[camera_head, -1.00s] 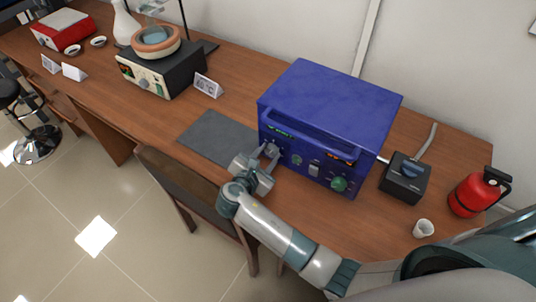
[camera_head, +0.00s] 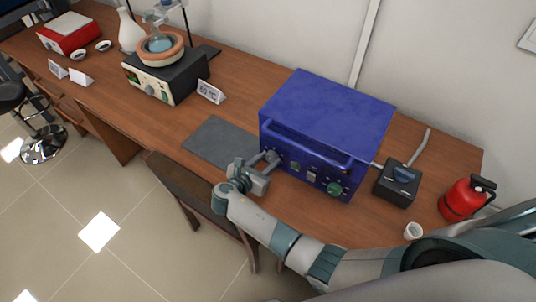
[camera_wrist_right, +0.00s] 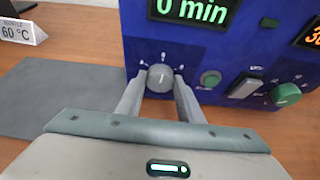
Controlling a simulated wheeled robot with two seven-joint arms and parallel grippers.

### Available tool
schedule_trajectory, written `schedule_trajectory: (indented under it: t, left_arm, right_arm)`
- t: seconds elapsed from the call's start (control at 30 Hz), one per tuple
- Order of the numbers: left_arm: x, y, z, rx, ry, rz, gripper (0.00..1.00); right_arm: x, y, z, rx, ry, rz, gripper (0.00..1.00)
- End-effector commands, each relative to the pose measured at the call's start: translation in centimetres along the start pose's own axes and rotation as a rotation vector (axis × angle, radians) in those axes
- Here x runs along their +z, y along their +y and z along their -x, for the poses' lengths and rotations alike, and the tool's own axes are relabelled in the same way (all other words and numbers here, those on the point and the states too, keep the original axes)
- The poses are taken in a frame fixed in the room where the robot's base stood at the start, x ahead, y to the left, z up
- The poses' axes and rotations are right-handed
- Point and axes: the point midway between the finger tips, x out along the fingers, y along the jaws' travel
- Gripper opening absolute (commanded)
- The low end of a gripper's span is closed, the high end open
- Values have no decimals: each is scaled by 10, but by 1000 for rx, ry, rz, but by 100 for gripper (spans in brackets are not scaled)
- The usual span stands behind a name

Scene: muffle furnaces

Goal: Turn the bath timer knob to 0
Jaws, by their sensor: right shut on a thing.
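The grey timer knob (camera_wrist_right: 160,78) is on the front panel of the blue box (camera_head: 330,105), under a green display (camera_wrist_right: 193,10) that reads "0 min". Its light mark points up, slightly right, in the right wrist view. My right gripper (camera_wrist_right: 159,88) is shut on the knob, one finger on each side. In the head view my right gripper (camera_head: 270,160) is at the box's front left, partly covering the knob. My left gripper is not in view.
Right of the knob are a small green knob (camera_wrist_right: 210,79), a rocker switch (camera_wrist_right: 246,87) and a larger green knob (camera_wrist_right: 286,95). A handle bar (camera_head: 305,146) runs across the box front. A grey mat (camera_head: 216,141) lies left. A black switch box (camera_head: 397,184) and red extinguisher (camera_head: 463,200) stand right.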

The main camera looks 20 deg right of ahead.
Motion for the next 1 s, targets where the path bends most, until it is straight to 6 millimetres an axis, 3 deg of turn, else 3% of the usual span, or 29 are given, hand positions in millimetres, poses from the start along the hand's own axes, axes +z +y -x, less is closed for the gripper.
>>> schedule_trajectory:
  t: [0.03, 0.3, 0.93, 0.97, 1.0]
  left_arm:
    - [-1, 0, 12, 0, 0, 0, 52]
    - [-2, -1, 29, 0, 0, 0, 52]
    - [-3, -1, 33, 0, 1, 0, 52]
    - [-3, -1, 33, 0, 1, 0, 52]
    - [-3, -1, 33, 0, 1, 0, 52]
  right_arm:
    - [5, 1, 3, -15, 2, 33, 11]
    - [1, 2, 1, -80, 2, 190, 11]
    - [-2, 2, 0, -107, 1, 256, 11]
    - [-2, 2, 0, -107, 1, 256, 41]
    - [-1, 2, 0, -107, 1, 256, 50]
